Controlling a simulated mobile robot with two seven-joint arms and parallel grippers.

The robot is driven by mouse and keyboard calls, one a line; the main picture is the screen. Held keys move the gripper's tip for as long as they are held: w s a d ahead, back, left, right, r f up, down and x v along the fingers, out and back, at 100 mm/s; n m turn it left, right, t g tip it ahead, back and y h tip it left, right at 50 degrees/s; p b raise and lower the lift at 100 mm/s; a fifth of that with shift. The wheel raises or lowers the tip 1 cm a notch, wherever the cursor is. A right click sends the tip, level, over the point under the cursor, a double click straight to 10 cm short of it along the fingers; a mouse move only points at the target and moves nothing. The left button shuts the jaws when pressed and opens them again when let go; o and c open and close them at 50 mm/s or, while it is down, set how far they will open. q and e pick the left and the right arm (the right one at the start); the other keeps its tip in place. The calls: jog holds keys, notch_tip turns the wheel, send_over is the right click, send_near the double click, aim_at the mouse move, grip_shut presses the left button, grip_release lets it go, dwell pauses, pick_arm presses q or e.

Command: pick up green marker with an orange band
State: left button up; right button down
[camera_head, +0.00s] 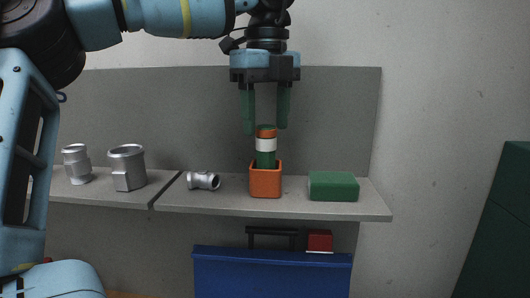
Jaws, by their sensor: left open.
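The green marker (265,159) stands upright in an orange square holder (265,184) on the shelf. It has an orange band near its top and a wide white band below that. Its lower end is hidden inside the holder. My left gripper (266,127) points down from above, with its two green fingers apart and nothing held. In the picture, the fingertips are on either side of the marker's top. I cannot tell whether they are at the same depth as the marker. My right gripper is not in view.
A grey shelf (220,204) holds a small metal pipe fitting (203,181), two larger metal castings (127,167) (77,164) at left, and a green block (333,187) at right. A grey panel (330,120) stands behind. A blue case (272,275) is below.

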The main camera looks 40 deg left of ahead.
aim_at(266, 159)
pick_arm(q)
jog(key=shift+f, duration=1.3)
jog(key=c, duration=1)
jog(key=shift+c, duration=0.2)
